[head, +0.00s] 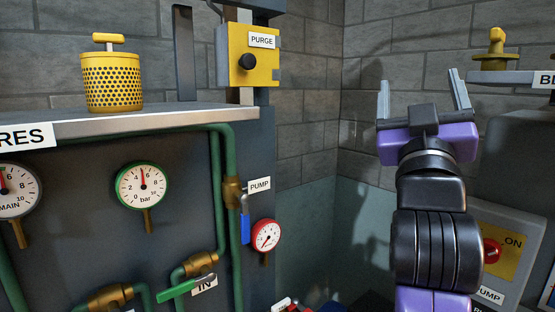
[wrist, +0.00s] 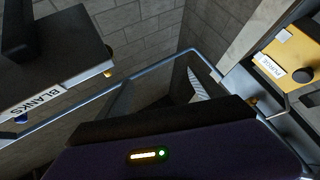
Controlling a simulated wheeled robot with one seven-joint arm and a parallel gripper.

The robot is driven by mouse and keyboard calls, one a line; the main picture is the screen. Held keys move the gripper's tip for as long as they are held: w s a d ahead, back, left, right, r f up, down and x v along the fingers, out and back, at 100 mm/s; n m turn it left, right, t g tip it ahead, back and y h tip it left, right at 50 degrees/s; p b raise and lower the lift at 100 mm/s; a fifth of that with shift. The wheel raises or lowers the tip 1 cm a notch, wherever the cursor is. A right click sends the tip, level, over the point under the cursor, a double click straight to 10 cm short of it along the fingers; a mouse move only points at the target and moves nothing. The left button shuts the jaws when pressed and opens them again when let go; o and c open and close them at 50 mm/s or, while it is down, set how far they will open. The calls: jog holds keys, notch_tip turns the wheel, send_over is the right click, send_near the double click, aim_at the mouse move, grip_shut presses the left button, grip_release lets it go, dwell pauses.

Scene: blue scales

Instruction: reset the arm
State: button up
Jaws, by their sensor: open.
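My gripper (head: 423,100) is in the right half of the head view, raised in front of the corner of the brick walls. Its two grey fingers point up and stand wide apart, with nothing between them. My black and purple arm rises below it from the bottom edge. In the wrist view, the dark gripper body fills the lower middle, and the area beyond it shows brick wall. The gripper touches nothing that I can see.
A yellow perforated canister (head: 112,80) stands on the left shelf (head: 150,120). A yellow PURGE box (head: 249,54) hangs beside it. Gauges, green pipes and valves cover the left panel. At right are a shelf with a yellow part (head: 495,62) and a switch box (head: 508,240).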

jog(key=s+a+f+n+y, duration=0.1)
jog(key=s+f+n+y, duration=0.2)
jog(key=f, duration=0.7)
jog(key=s+a+f+y, duration=0.2)
jog(key=s+f+y, duration=0.25)
jog(key=f, duration=0.55)
jog(key=s+a+f+n+y, duration=0.1)
jog(key=s+f+n+y, duration=0.3)
jog(key=f, duration=0.6)
jog(key=s+f+m+g+h, duration=0.1)
jog(key=s+f+m+g, duration=0.1)
jog(key=s+f, duration=0.5)
jog(key=s+d+f+m+g+b, duration=0.1)
jog(key=s+f+g, duration=0.3)
jog(key=s+f, duration=0.4)
jog(key=s+d+f+m+g+h, duration=0.1)
jog(key=s+f, duration=0.6)
jog(key=s, duration=1)
jog(key=shift+d+f+m+g+h, duration=0.25)
jog(key=shift+f+m+g+h, duration=0.1)
jog(key=shift+m+g, duration=0.65)
